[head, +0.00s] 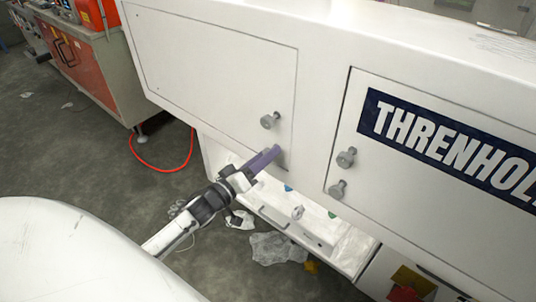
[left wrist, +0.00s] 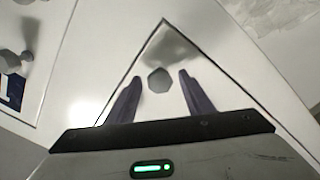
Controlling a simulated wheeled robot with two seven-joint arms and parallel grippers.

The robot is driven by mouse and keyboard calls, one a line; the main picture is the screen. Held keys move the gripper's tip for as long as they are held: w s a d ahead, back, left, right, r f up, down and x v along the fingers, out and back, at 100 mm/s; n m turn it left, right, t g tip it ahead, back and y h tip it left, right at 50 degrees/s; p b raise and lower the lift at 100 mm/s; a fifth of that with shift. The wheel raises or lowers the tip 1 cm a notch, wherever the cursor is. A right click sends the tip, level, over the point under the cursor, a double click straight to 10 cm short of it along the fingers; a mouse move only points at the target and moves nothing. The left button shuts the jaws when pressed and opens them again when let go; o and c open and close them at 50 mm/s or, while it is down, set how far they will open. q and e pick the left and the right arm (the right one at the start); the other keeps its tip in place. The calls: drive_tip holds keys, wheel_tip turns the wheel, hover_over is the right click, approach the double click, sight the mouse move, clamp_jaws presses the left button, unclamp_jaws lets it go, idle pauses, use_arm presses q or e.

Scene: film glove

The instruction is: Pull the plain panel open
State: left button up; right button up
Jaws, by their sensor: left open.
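The plain panel (head: 215,75) is a white door without lettering on the upper left of the white cabinet in the head view. One grey knob (head: 270,120) sticks out near its lower right corner. The panel looks flush with the cabinet face. My left gripper (head: 268,158) is just below the knob in the head view, with purple fingers. In the left wrist view the open fingers (left wrist: 157,98) point at the panel (left wrist: 140,65), and the knob (left wrist: 158,80) shows between their tips. I cannot tell whether they touch it. My right gripper is not in view.
A second door (head: 440,185) with a dark blue THRENHOLD sign and two knobs is to the right. A low white shelf (head: 350,248) lies below. A red-fronted bench (head: 85,70) stands at the left. A red hose (head: 160,168) and plastic (head: 275,248) lie on the floor.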

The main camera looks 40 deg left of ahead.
use_arm(q)
drive_tip(key=shift+w+d, duration=0.1)
drive_tip(key=shift+w, duration=0.7)
drive_tip(key=shift+s, duration=0.1)
clamp_jaws()
